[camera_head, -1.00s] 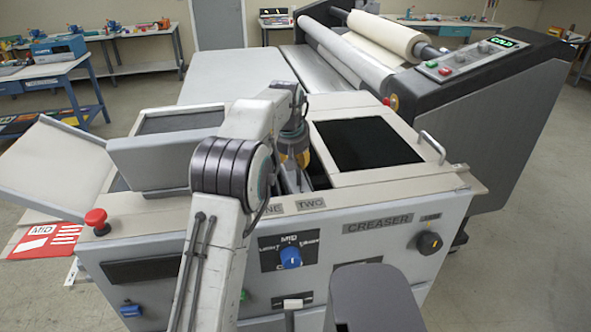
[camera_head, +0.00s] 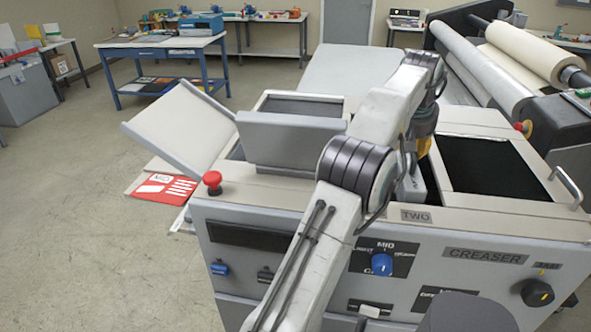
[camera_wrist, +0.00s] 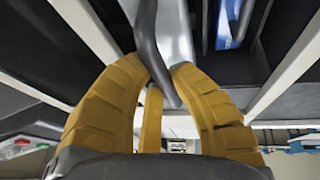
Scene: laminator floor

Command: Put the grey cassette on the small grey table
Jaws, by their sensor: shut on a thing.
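In the wrist view my gripper (camera_wrist: 155,85) has its yellow fingers closed around a grey piece, which I take to be the grey cassette (camera_wrist: 175,35). In the head view the yellow fingers of my gripper (camera_head: 425,145) show behind my arm, over the creaser's opening. A grey piece of the cassette (camera_head: 413,187) shows below them beside my arm, above the "TWO" label. My arm hides much of it, and I cannot tell whether it is clear of the opening. I cannot surely pick out the small grey table; a small light-topped table (camera_head: 52,52) stands far back left.
The creaser (camera_head: 280,235) stands close in front, with a raised tilted flap (camera_head: 180,130) and a red button (camera_head: 212,180). Laminator rollers (camera_head: 485,75) are behind right. A blue-framed table (camera_head: 160,48) stands at the back. The left floor is mostly free, with a red-and-white sheet (camera_head: 163,188) beside the creaser.

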